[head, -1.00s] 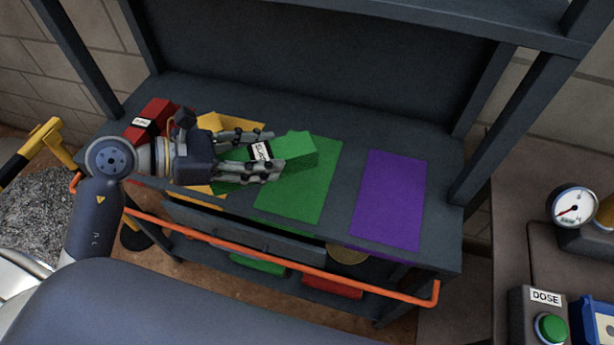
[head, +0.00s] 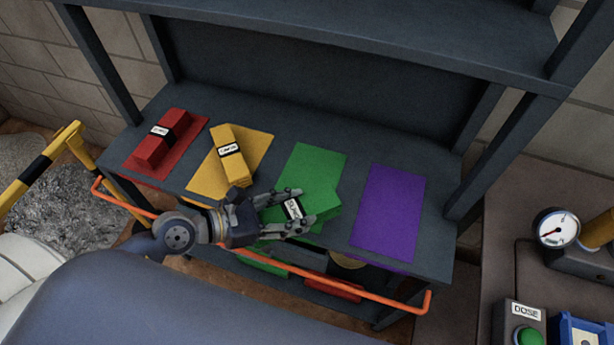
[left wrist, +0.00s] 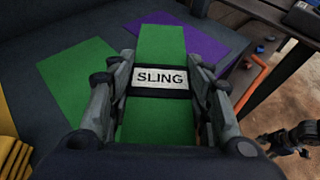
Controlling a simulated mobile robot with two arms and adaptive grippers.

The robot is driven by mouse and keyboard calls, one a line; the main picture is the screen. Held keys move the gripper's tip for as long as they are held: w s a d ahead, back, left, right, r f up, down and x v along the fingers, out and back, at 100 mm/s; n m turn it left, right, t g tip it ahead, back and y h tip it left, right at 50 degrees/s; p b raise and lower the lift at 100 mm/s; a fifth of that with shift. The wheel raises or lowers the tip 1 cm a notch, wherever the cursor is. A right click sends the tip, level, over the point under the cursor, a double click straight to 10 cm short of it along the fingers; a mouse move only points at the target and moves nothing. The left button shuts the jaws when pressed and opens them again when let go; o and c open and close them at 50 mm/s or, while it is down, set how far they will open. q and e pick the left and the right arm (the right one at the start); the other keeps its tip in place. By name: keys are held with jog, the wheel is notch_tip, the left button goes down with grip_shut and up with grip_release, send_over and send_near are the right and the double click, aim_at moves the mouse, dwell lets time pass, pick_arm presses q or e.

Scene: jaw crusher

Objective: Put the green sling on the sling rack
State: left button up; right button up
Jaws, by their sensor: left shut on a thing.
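The green sling (head: 322,203) is a folded green block with a black band and a white label. My left gripper (head: 296,212) is shut on it around the band; in the left wrist view the sling (left wrist: 162,113) lies between both fingers, label reading SLING. The sling is over the front part of the green mat (head: 312,163) on the rack's shelf (head: 280,132). In the left wrist view the green mat (left wrist: 75,78) shows to the left of the sling. I cannot tell whether the sling touches the shelf.
A red sling (head: 160,139) lies on a red mat and a yellow sling (head: 231,157) on a yellow mat. The purple mat (head: 388,207) is bare. An orange rail (head: 340,284) runs along the shelf's front. A gauge (head: 556,229) stands at right.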

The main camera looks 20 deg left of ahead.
pick_arm(q)
jog(key=shift+s+d+f, duration=0.15)
jog(key=shift+s, duration=0.25)
jog(key=shift+s+d+f, duration=0.15)
jog(key=shift+s, duration=0.2)
jog(key=shift+w+f, duration=0.1)
jog(key=shift+f, duration=0.05)
jog(key=w, duration=0.5)
jog(key=w+a+f, duration=0.1)
jog(key=w, duration=0.4)
jog(key=w+a, duration=0.1)
jog(key=w, duration=0.4)
jog(key=shift+w+f+p, duration=0.2)
jog(key=shift+f+p, duration=0.05)
jog(key=shift+p, duration=0.15)
jog(key=shift+f, duration=1.8)
jog(key=shift+f, duration=0.1)
jog(key=o, duration=1.4)
jog(key=shift+o, duration=0.2)
